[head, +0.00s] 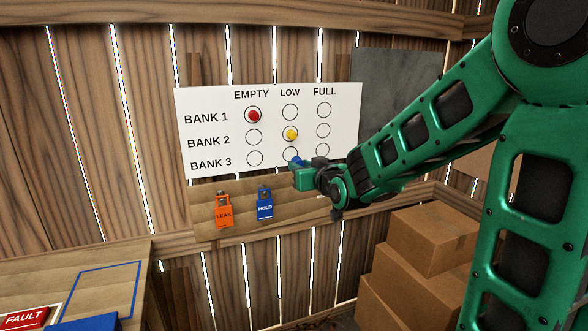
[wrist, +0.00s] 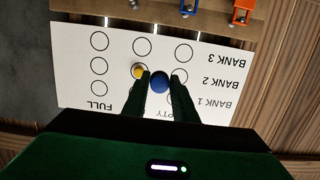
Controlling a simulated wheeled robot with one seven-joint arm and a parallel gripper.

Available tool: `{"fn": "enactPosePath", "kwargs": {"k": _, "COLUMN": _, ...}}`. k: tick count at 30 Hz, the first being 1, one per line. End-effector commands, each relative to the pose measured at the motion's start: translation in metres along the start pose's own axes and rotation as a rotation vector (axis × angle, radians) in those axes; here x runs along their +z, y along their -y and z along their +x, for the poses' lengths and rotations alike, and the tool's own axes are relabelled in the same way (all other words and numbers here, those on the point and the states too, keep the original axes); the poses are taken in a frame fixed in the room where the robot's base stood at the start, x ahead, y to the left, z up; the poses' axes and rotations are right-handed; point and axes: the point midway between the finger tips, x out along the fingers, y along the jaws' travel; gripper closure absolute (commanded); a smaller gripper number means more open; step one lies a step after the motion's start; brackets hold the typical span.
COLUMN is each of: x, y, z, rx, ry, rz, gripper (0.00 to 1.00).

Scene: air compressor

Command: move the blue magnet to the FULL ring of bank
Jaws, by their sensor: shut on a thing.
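The blue magnet (head: 297,161) is held between the fingertips of my gripper (head: 299,167), and it also shows in the wrist view (wrist: 159,82). My gripper (wrist: 159,84) is shut on it, in front of the white board (head: 221,132). In the head view the magnet overlaps the lower part of the BANK 3 LOW ring (head: 291,152). I cannot tell how far it is from the board. The FULL rings of BANK 1 (head: 324,109), BANK 2 (head: 323,130) and BANK 3 (head: 322,151) look empty.
A red magnet (head: 253,115) sits in BANK 1 EMPTY. A yellow magnet (head: 291,134) sits in BANK 2 LOW. Orange LEAK (head: 223,211) and blue HOLD (head: 265,205) tags hang below the board. Cardboard boxes (head: 420,250) are stacked at right; a bench (head: 70,262) is at lower left.

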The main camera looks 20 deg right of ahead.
Motion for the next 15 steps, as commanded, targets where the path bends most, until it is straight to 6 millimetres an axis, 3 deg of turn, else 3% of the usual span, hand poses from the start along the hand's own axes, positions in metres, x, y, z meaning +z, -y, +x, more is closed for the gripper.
{"fn": "enactPosePath", "kwargs": {"k": 15, "x": 0.006, "y": -0.027, "z": 0.001, "rx": 0.003, "ry": 0.0, "rz": 0.001, "gripper": 0.96}}
